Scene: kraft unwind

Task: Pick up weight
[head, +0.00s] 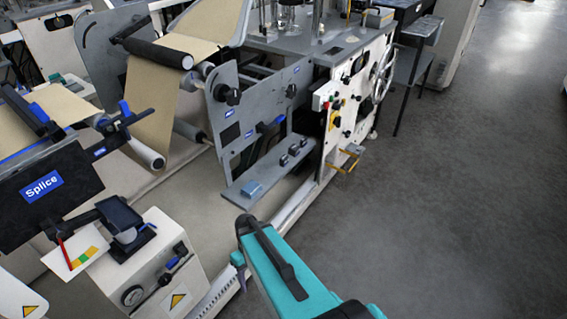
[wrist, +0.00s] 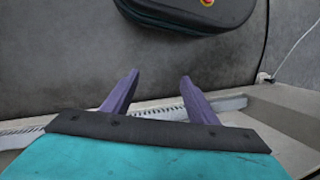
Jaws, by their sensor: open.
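Several small dark metal pieces (head: 294,150), which look like weights, stand on a narrow grey shelf (head: 270,174) on the side of the machine in the head view. A flatter blue-grey block (head: 252,189) lies near the shelf's front left end. I cannot tell which of these is the weight. My gripper (wrist: 159,78) shows in the wrist view with two purple fingers spread apart and nothing between them. It points at grey floor, and no weight is in that view.
The machine's cream panel (head: 352,105) with knobs and a handwheel (head: 383,68) rises behind the shelf. A cream rail runs below the shelf. Open floor (head: 455,190) lies at right.

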